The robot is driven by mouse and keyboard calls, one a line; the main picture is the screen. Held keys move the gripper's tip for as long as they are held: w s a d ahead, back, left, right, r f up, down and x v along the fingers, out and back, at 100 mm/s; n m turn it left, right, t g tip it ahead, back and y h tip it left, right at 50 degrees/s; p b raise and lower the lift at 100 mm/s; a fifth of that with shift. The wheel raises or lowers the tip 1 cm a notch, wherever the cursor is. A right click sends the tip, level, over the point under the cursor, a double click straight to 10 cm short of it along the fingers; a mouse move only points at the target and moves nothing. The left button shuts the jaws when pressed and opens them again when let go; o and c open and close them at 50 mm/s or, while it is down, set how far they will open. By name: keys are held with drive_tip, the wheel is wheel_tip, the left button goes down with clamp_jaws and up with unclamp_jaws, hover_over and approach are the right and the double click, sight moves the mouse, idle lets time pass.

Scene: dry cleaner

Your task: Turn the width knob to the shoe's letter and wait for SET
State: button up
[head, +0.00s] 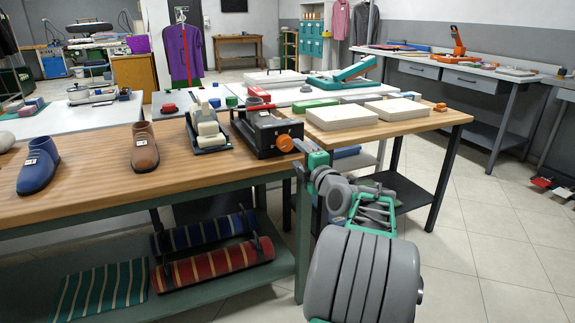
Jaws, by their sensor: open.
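A blue shoe (38,170) and a brown shoe (144,150) stand on the wooden bench top at the left. Each has a small white tag whose letter is too small to read. A black machine (266,132) stands near the bench's right end, with an orange knob (285,143) on its front right side. Its markings and any SET sign cannot be read. My gripper (300,146) is open beside the knob, to its right, partly hidden by my own arm. I cannot tell whether its fingers touch or surround the knob.
A dispenser with cream blocks (207,130) stands left of the machine. White boxes (342,117) and a green box (315,103) lie to the right. Rolled striped cloths (215,265) lie on the lower shelf. The floor at right is mostly free.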

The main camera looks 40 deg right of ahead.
sight(287, 145)
drive_tip(key=x, duration=0.7)
drive_tip(key=shift+w, duration=0.2)
drive_tip(key=shift+c, duration=0.5)
drive_tip(key=c, duration=1)
drive_tip(key=shift+o, duration=0.2)
